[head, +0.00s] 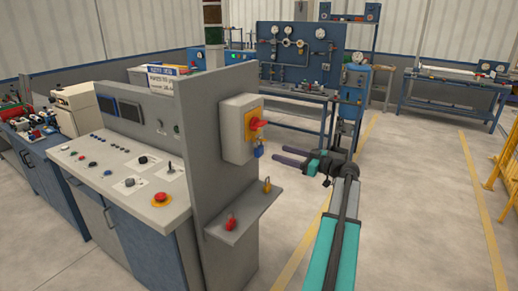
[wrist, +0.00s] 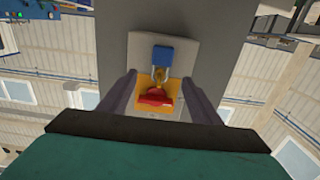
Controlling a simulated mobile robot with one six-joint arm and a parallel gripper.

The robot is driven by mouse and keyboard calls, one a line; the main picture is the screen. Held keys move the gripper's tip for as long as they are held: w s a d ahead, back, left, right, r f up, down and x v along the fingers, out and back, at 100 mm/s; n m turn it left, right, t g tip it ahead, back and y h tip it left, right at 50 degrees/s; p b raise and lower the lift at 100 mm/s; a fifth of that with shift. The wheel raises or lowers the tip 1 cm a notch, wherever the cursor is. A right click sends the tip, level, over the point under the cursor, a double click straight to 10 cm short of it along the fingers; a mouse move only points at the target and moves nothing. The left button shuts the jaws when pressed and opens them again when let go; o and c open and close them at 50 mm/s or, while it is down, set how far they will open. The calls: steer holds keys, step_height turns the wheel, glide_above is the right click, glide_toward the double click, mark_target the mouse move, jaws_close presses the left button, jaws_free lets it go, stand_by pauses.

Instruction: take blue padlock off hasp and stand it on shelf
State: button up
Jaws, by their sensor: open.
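The blue padlock (head: 259,151) hangs at the lower side of the red switch handle (head: 258,124) on a grey wall box (head: 236,146). In the wrist view, which looks upside down, the blue padlock (wrist: 161,55) has its shackle at the yellow hasp area, beyond the red handle (wrist: 155,97). My gripper (head: 275,155) is open and empty, its two purple fingers pointing left toward the padlock with a gap between. In the wrist view the fingers (wrist: 159,80) flank the switch and padlock without touching the padlock. The small grey shelf (head: 246,209) sits below the box.
A red padlock (head: 231,223) stands near the shelf's front end and a yellow padlock (head: 267,185) near its far end; the shelf between them is bare. The grey upright panel (head: 207,110) rises beside the control desk (head: 120,165). Open floor lies to the right.

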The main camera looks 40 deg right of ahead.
mark_target(262, 148)
steer(key=shift+p+x, duration=0.45)
steer(key=shift+x, duration=1.4)
steer(key=shift+p+x, duration=1.6)
steer(key=shift+x, duration=1)
steer(key=shift+a, duration=0.1)
steer(key=c, duration=1.2)
steer(key=shift+r, duration=0.15)
